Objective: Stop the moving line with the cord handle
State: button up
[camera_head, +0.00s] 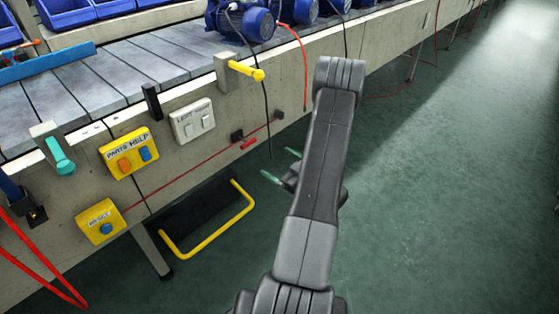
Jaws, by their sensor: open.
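A thin red cord (185,177) runs along the concrete-coloured side of the line (120,68), slanting up to the right from a yellow box to a dark bracket. A short red handle (249,144) is at the cord near its right end. My gripper (281,165) is partly hidden behind my dark grey arm, right of the cord and a little lower than the red handle in the picture. Its two greenish fingertips are apart, with nothing seen between them. It looks clear of the handle; the exact distance cannot be told.
Yellow PARTS HELP box (128,153), white switch plate (192,121) and yellow RESET box (100,222) are on the side. A yellow lever (246,70), teal lever (60,158) and low yellow bar (213,236) project. Blue pumps (240,20) stand on the slats. Green floor at right is free.

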aim_at(250, 144)
jog(key=shift+a, duration=0.1)
jog(key=b+x, duration=0.2)
jog(key=x, duration=1.2)
jog(key=shift+w+a+r, duration=0.15)
jog(key=shift+w, duration=0.05)
jog(key=shift+x, duration=0.75)
